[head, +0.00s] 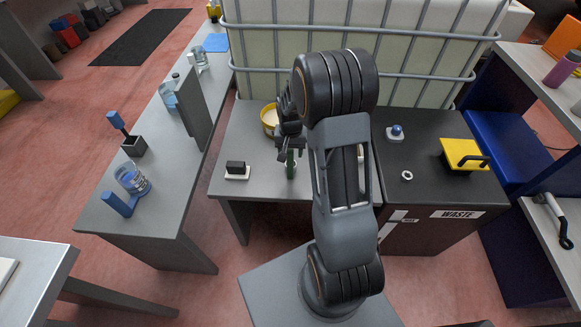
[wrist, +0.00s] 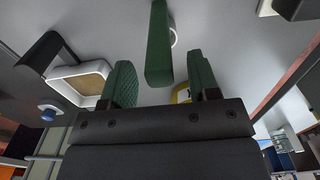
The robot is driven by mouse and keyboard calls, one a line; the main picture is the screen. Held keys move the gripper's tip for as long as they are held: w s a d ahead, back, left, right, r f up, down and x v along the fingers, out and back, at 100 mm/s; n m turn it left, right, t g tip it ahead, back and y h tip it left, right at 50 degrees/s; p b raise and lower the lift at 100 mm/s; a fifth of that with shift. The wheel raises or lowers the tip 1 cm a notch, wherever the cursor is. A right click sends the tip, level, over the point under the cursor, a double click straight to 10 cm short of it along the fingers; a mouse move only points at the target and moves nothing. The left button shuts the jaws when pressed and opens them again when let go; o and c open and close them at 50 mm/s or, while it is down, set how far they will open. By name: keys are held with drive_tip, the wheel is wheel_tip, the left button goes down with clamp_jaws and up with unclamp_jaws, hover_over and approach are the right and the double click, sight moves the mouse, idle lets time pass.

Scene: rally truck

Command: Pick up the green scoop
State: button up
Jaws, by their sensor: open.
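The green scoop (wrist: 158,45) shows in the wrist view as a plain green bar, with a pale round piece partly hidden behind it. My gripper (wrist: 158,62) is open, with one green ridged finger on each side of the bar's near end. Neither finger visibly touches the bar. In the head view a green upright shape (head: 290,165) stands at the grey table just below my gripper (head: 291,150). I cannot tell there how much of it is scoop and how much is finger. My arm hides part of the table to the right.
A yellow tub (head: 269,119) stands behind my gripper. A black block on a white base (head: 237,171) sits to the left. A white tray with beige contents (wrist: 97,70) shows in the wrist view. A caged tank (head: 420,45) closes off the back.

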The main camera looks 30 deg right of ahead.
drive_tip(key=shift+f, duration=1.6)
drive_tip(key=shift+c, duration=0.3)
drive_tip(key=c, duration=0.9)
drive_tip(key=shift+w+r, duration=0.1)
drive_tip(key=shift+r, duration=0.05)
drive_tip(key=shift+c, duration=0.2)
drive_tip(key=shift+r, duration=0.65)
drive_tip(key=w+a+r, duration=0.9)
drive_tip(key=a+r, duration=0.1)
drive_tip(key=r, duration=0.1)
drive_tip(key=shift+a+r+p, duration=0.25)
drive_tip(key=shift+a+p, duration=0.05)
drive_tip(key=shift+a, duration=0.1)
